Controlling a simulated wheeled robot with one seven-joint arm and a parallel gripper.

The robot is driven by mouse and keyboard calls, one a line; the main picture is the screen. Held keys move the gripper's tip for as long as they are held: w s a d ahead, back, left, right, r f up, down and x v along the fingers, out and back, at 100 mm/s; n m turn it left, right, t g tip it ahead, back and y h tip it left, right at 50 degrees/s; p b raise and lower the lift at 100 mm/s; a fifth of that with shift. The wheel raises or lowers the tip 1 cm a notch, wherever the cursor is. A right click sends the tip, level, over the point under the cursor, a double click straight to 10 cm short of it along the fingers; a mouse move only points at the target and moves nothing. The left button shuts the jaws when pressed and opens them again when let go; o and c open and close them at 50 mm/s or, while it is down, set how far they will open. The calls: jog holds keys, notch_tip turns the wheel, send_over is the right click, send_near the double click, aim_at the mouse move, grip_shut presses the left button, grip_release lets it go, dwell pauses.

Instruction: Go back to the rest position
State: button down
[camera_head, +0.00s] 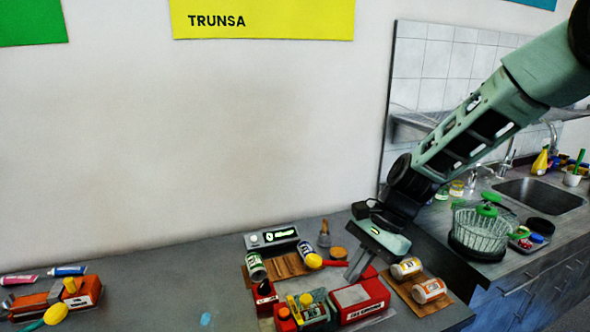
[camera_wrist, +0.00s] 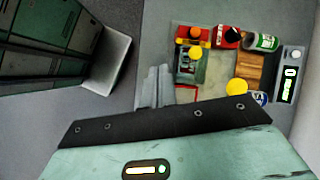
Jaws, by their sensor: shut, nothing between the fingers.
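My gripper (camera_head: 355,266) is at the right of the work area in the head view, pointing down above a red box (camera_head: 361,298) with a grey top. Its fingers are together with nothing between them. How far the fingertips are above the red box is hard to tell.
Cans (camera_head: 429,290) lie on a wooden board to the right. A scale-like device (camera_head: 272,237) stands at the back. A wire basket (camera_head: 480,232) and sink (camera_head: 540,195) are further right. Red trays (camera_head: 88,291) with tubes sit far left.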

jog(key=s+r+n+t+h+b, duration=0.1)
jog(key=s+r+n+h, duration=0.1)
jog(key=s+n, duration=0.7)
jog(key=s+r+n+t+h+b, duration=0.1)
jog(key=s+n+h, duration=0.2)
jog(key=s+n, duration=0.6)
jog(key=s+d, duration=0.1)
jog(key=s, duration=0.5)
jog(key=shift+r, duration=0.35)
